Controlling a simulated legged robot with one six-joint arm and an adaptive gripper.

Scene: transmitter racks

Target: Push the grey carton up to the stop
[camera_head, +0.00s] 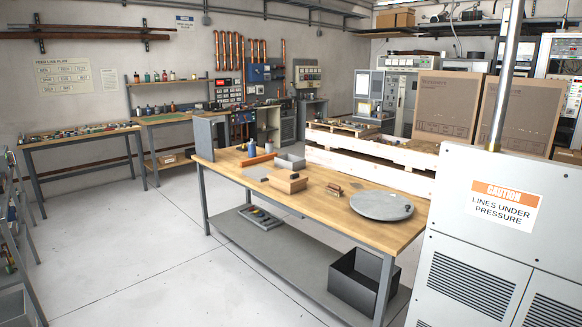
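A small light-grey box (291,161), which may be the grey carton, stands on the wooden-topped workbench (330,211), behind a brown cardboard box (288,181). A low orange-brown bar (258,159) lies to its left, apart from it; I cannot tell whether this is the stop. A flat grey piece (255,172) lies on the bench in front of the bar. My gripper is not in view.
A round grey plate (381,205) and a small brown-handled object (333,190) lie on the bench. A grey upright panel (209,135) stands at its far left end. A grey cabinet (480,240) blocks the right foreground. The floor (140,250) at left is clear.

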